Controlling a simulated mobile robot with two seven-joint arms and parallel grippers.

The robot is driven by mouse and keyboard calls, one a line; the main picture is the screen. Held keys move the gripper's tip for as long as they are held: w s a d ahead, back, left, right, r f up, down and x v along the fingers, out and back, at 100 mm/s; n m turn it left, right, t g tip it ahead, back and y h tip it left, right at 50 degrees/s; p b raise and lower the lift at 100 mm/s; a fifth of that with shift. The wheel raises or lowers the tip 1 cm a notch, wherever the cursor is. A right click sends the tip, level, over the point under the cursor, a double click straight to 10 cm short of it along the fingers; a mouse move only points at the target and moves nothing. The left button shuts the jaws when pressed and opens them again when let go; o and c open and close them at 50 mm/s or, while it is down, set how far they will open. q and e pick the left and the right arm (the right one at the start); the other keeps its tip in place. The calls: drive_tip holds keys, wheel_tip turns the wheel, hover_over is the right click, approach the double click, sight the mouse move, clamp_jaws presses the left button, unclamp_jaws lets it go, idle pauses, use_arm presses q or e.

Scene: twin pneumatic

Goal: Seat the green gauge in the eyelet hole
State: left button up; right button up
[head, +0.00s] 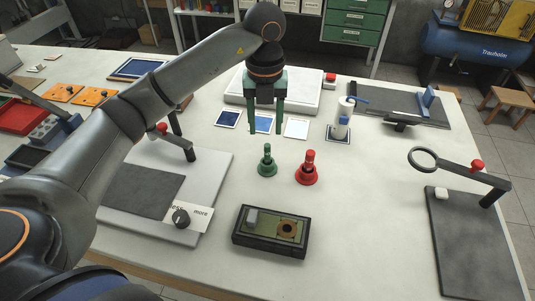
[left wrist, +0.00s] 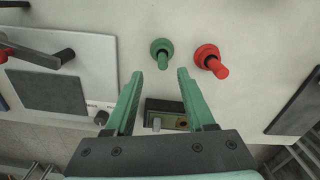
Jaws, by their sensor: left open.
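The green gauge (head: 267,162), a small flared piece with an upright stem, stands on the table. It also shows in the left wrist view (left wrist: 161,53), just beyond the fingertips. My left gripper (head: 266,130) is open and empty, pointing down with its green fingers above and behind the gauge, apart from it. A black box (head: 269,232) near the front edge has a panel with a dark round hole ringed in brown (head: 288,229), apparently the eyelet hole; nothing stands in it. My right gripper is not in view.
A similar red piece (head: 308,170) stands close to the right of the green gauge. A grey plate with a lever (head: 210,185) lies left. A dark plate with a ringed arm (head: 470,240) lies right. A white bottle (head: 341,125) stands behind. The table between the gauge and box is clear.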

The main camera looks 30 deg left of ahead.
sight(267, 145)
use_arm(q)
wheel_tip(267, 145, down, 4)
drive_tip(key=shift+r, duration=0.15)
drive_tip(key=shift+s+d+f+p, duration=0.1)
drive_tip(key=shift+f+p, duration=0.15)
drive_tip(key=shift+f, duration=0.65)
drive_tip(key=shift+w+d+f+p, duration=0.1)
drive_tip(key=shift+f+p, duration=0.1)
drive_tip(key=shift+f, duration=0.7)
drive_tip(key=shift+s+d+f+p, duration=0.1)
drive_tip(key=shift+f+p, duration=0.15)
drive_tip(key=shift+f, duration=0.65)
drive_tip(key=shift+c, duration=0.2)
clamp_jaws()
